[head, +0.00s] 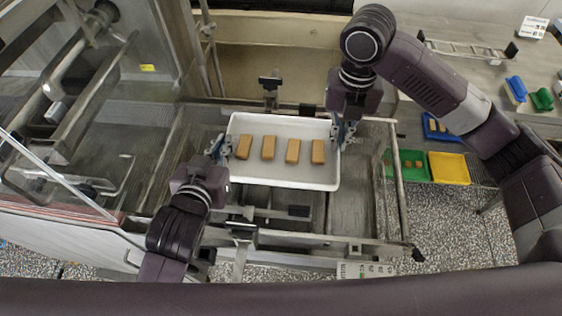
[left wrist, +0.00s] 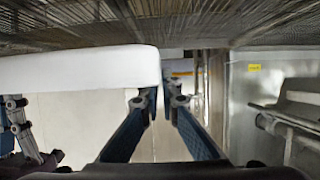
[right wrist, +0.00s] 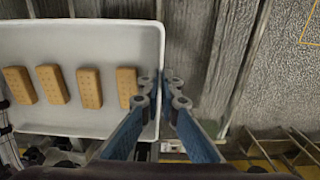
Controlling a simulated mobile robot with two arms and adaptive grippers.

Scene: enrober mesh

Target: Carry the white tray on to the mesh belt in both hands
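The white tray (head: 285,184) holds several brown biscuits (head: 268,148) in a row and looks about level. In the head view it is over the mesh belt (head: 180,140), between the side rails. My left gripper (head: 220,150) is at its left end; in the left wrist view its fingers (left wrist: 163,95) close about the tray's end wall (left wrist: 80,70). My right gripper (head: 342,132) is at the right end; in the right wrist view its fingers (right wrist: 160,82) straddle the tray's rim (right wrist: 90,22). Any gap beneath the tray is hard to judge.
A machine housing with clear panels (head: 70,110) stands at the left. A metal rail (head: 398,180) bounds the frame on the right. Beyond it are a green tray (head: 408,172), a yellow tray (head: 450,168) and a blue tray (head: 436,128). Bare mesh shows left and right of the white tray.

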